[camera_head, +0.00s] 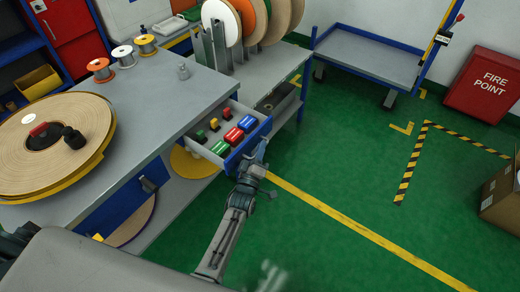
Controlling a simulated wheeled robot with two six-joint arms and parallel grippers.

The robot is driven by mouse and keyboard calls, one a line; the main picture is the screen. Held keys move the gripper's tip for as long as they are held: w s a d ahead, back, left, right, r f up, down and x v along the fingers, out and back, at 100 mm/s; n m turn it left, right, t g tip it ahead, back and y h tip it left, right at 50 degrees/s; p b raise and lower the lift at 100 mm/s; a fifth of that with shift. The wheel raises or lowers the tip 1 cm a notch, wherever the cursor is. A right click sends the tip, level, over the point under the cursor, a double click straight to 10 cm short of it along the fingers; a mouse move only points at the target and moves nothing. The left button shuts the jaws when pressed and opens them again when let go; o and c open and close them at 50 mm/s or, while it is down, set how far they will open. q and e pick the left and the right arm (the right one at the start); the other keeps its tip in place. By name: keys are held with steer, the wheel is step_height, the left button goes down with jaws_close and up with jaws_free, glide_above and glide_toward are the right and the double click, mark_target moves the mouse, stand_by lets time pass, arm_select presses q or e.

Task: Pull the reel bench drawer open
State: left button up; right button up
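The reel bench (190,92) stands at the left with a grey top. Its drawer (262,130), with a blue front, is pulled out from the bench's right end. Several small red, green, blue and yellow items lie inside the grey drawer tray. My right gripper cannot be made out.
A large tape reel (48,140) and small spools (122,56) sit on the bench. A second blue drawer front with a dark handle (148,185) is closed. A blue-framed trolley (370,52) stands behind. Green floor right of the drawer is clear up to a cardboard box (503,198).

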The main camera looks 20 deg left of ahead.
arm_select(q)
steer(key=o, duration=0.4)
steer(key=shift+o, duration=0.2)
steer(key=v, duration=1.1)
arm_select(e)
steer(key=shift+w+r, duration=0.4)
steer(key=shift+r, duration=0.4)
arm_select(q)
steer(key=shift+w, duration=0.1)
arm_select(e)
steer(key=shift+f, duration=0.1)
